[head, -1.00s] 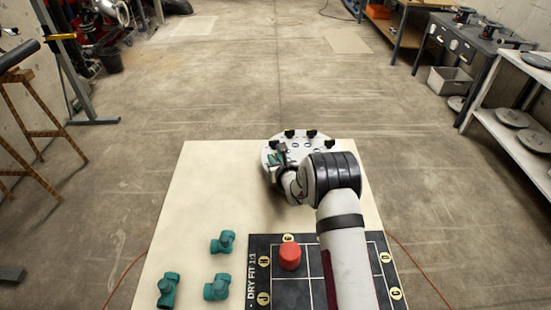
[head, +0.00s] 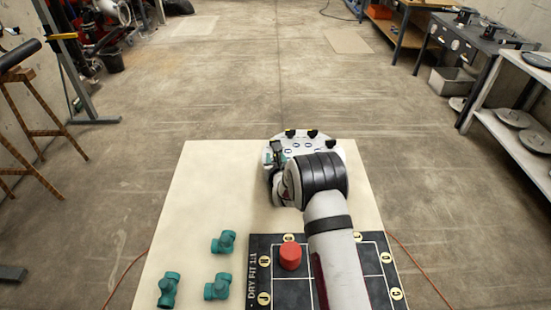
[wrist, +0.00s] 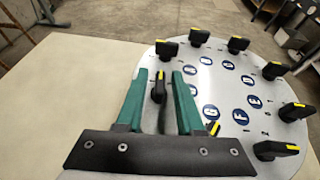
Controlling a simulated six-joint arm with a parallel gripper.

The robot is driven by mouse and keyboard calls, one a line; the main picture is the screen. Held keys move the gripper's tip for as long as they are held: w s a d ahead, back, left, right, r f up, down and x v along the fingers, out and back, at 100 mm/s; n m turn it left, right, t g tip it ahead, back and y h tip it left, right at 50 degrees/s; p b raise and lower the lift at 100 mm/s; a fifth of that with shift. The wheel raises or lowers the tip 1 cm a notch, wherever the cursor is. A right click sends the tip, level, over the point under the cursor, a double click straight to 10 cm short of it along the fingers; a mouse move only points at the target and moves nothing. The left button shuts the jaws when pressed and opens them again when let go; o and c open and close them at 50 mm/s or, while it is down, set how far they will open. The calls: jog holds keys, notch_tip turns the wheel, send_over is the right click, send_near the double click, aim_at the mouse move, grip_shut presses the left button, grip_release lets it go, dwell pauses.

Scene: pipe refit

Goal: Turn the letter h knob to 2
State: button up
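A round light-grey panel (wrist: 222,85) carries a ring of black knobs with yellow marks and dark blue letter discs; the far part of the panel also shows in the head view (head: 320,148). My gripper (wrist: 160,76) is open, with its two green fingers on either side of one black knob (wrist: 158,88) at the panel's left edge. Gaps show between this knob and both fingers. The discs are small and tilted, so I cannot tell which letter belongs to this knob. In the head view my gripper (head: 275,153) is at the panel's left side, and my arm hides the panel's near part.
Neighbouring knobs (wrist: 168,49) and (wrist: 212,128) stand close to the fingers. A red cylinder (head: 290,256) stands on the black lettered mat (head: 262,300). Several teal pipe fittings (head: 223,242) lie on the left of the cream table (head: 205,190).

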jog(key=shift+o, duration=0.2)
jog(key=shift+s, duration=0.15)
jog(key=v, duration=1.5)
jog(key=shift+s+r, duration=0.2)
jog(key=shift+r, duration=0.05)
jog(key=shift+d, duration=0.1)
